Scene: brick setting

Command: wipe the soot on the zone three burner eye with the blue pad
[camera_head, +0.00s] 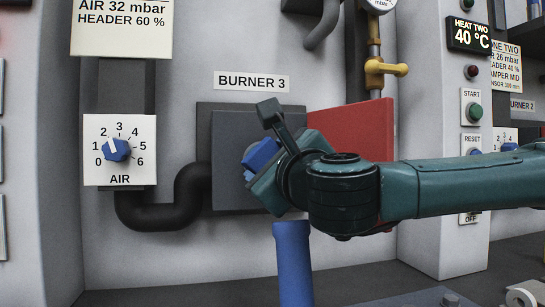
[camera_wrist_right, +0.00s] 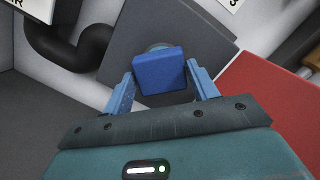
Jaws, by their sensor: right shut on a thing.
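The blue pad (camera_head: 263,154) is in my right gripper (camera_head: 262,160), in front of the dark grey plate (camera_head: 233,140) under the BURNER 3 label (camera_head: 251,82). In the right wrist view the blue pad (camera_wrist_right: 159,73) sits between the two light blue fingers of the right gripper (camera_wrist_right: 162,82), which is shut on it. A thin round rim of the burner eye (camera_wrist_right: 158,46) shows just above the pad; the pad hides the rest. I cannot tell whether the pad touches the eye, and no soot is visible. My left gripper is not in view.
A red panel (camera_head: 365,137) stands right of the plate. A black bent pipe (camera_head: 160,215) and the AIR dial (camera_head: 118,150) are to the left. A yellow-handled valve (camera_head: 384,68) is above right. A blue cylinder (camera_head: 293,265) stands below the gripper.

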